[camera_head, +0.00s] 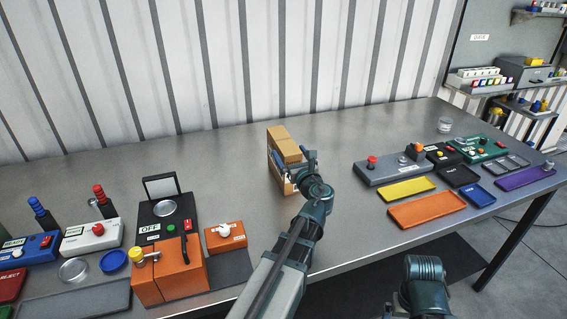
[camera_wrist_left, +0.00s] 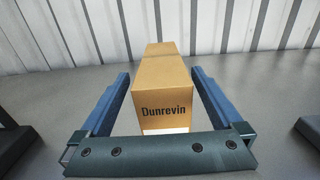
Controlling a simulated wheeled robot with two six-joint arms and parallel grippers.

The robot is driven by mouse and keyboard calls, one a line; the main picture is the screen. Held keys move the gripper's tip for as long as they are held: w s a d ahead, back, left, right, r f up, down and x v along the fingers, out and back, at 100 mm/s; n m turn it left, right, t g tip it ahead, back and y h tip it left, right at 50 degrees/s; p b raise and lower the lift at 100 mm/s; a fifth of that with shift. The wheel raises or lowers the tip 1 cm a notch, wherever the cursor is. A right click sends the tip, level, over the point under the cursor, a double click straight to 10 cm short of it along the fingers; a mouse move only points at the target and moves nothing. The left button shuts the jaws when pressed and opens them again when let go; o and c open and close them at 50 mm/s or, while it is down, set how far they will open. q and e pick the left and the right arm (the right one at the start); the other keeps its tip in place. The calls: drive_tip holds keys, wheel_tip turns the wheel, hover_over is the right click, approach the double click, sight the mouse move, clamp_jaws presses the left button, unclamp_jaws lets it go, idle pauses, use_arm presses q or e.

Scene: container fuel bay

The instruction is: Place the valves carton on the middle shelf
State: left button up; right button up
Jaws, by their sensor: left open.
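A brown carton (camera_head: 284,141) stands on the metal table near the corrugated wall. The left wrist view shows its front face (camera_wrist_left: 162,101) printed "Dunrevin"; I cannot read "valves" on it. Shelves are at the upper right, one higher (camera_head: 536,14) and one lower (camera_head: 497,89), both carrying items; I cannot tell which is the middle one. My right gripper is not visible.
The metal table (camera_head: 225,165) is bare around the carton. Left are an orange box (camera_head: 168,273), a black device (camera_head: 166,217) and switch boxes. Right are a grey control box (camera_head: 393,168), an orange tray (camera_head: 427,208), a yellow tray (camera_head: 407,189) and a glass (camera_head: 445,125).

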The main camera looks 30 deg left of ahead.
sight(285, 142)
use_arm(q)
drive_tip(key=shift+x, duration=2.95)
drive_tip(key=shift+d, duration=0.15)
clamp_jaws()
